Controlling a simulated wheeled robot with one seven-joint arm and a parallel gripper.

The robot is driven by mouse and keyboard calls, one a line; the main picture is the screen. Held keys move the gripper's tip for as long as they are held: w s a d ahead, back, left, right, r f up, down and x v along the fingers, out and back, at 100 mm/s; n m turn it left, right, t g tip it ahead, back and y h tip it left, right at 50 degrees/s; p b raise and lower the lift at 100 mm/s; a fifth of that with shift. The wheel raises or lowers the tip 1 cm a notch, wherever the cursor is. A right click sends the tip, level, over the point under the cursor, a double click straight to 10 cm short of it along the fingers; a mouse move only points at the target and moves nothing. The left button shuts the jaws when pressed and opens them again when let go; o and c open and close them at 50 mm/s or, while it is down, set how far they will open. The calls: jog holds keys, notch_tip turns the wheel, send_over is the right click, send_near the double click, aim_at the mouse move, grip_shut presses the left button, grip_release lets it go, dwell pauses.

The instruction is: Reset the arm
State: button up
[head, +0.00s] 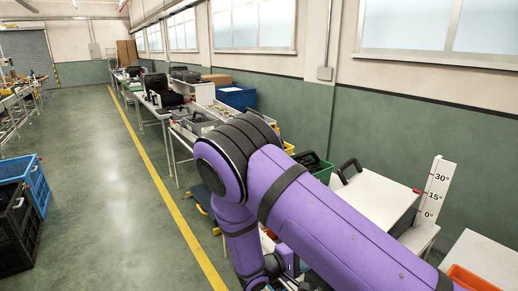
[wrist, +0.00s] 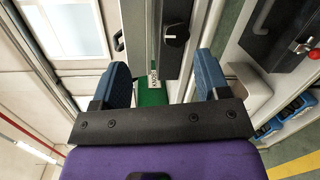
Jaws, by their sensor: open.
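My gripper (wrist: 164,74) shows in the wrist view with its two blue fingers spread wide apart. It is open, and nothing is held between the fingers. Beyond the fingers is a grey panel with a black knob (wrist: 176,35), apart from the fingers as far as I can tell. In the head view my purple arm is bent and fills the lower middle and right. My gripper cannot be made out there.
A white angle gauge (head: 436,190) stands by white-topped equipment (head: 371,197) at right. An orange bin (head: 470,279) is at the lower right. Black (head: 15,228) and blue crates (head: 36,185) stand at left. The floor aisle (head: 110,170) is clear. A red knob (wrist: 300,47) shows in the wrist view.

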jog(key=s+d+r+m+g+y, duration=0.2)
jog(key=s+d+r+g, duration=0.15)
jog(key=r, duration=0.45)
jog(key=s+d+r+m+g+y, duration=0.25)
jog(key=d+r, duration=0.25)
jog(key=r, duration=0.3)
jog(key=s+d+r+m+g+y, duration=0.2)
jog(key=d+r+g+y, duration=0.15)
jog(key=r, duration=0.45)
jog(key=s+d+r+m+t+y, duration=0.1)
jog(key=s+r+t+y, duration=0.2)
jog(key=s+r, duration=0.4)
jog(key=s+d+r+t+y, duration=0.2)
jog(key=s+r+t+y, duration=0.2)
jog(key=s+r, duration=0.4)
jog(key=s, duration=0.4)
jog(key=shift+s+d+m, duration=0.2)
jog(key=shift+d+m, duration=0.05)
jog(key=shift+m, duration=0.1)
